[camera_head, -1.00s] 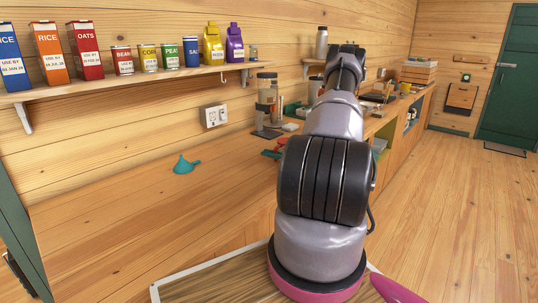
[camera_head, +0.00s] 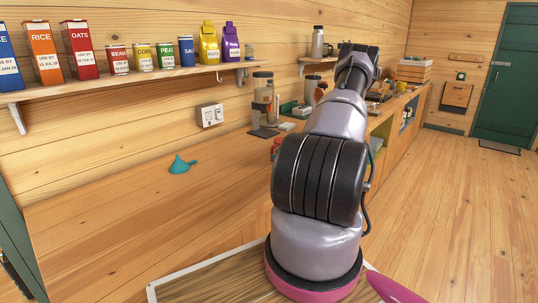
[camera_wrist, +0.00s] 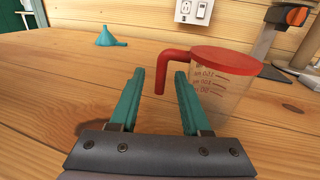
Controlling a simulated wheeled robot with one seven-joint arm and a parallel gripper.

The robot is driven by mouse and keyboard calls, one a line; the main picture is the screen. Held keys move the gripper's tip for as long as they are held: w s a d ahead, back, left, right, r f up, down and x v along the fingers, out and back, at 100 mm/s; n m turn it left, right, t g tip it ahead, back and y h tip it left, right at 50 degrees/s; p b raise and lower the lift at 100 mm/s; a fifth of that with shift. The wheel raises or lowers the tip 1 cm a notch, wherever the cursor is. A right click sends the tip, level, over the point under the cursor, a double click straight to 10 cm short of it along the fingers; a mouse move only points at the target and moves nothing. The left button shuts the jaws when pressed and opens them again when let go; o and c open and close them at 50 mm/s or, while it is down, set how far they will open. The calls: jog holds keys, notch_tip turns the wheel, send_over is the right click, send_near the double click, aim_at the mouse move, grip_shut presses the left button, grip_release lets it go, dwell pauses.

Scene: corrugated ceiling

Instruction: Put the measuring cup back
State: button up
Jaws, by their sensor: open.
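The measuring cup (camera_wrist: 222,92) is clear with dark markings and has a red rim and handle. In the wrist view it stands upright on the wooden counter, right of centre. Its red handle points left, and its hanging end shows between and beyond the fingertips. My gripper (camera_wrist: 160,75) has teal fingers and is open, with nothing clamped. From this angle I cannot tell whether a finger touches the handle. In the head view only a bit of red (camera_head: 275,146) shows beside my arm, and my gripper is hidden.
A shelf (camera_head: 140,80) above holds boxes and cans, with a hook below. Jars (camera_head: 263,95) stand behind the cup. The left of the counter is clear.

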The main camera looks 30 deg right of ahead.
jog(key=v, duration=0.5)
jog(key=shift+a+r, duration=0.1)
jog(key=shift+r, duration=0.25)
jog(key=s+a+r+n+g, duration=0.3)
jog(key=a+r+n+g, duration=0.95)
jog(key=a+r, duration=0.85)
jog(key=s+a+r+n+t+h, duration=0.2)
jog(key=s+a+r+n+h, duration=0.2)
jog(key=s+a+r+n, duration=0.2)
jog(key=s+a+r+n+t+h, duration=0.2)
jog(key=s+a+r+n+h, duration=0.2)
jog(key=s+r, duration=0.5)
jog(key=s+a+n, duration=0.2)
jog(key=s, duration=0.2)
jog(key=shift+s+r+t, duration=0.15)
jog(key=shift+r+t, duration=0.2)
jog(key=shift+r, duration=0.05)
jog(key=shift+d+n, duration=0.1)
jog(key=shift+n, duration=0.15)
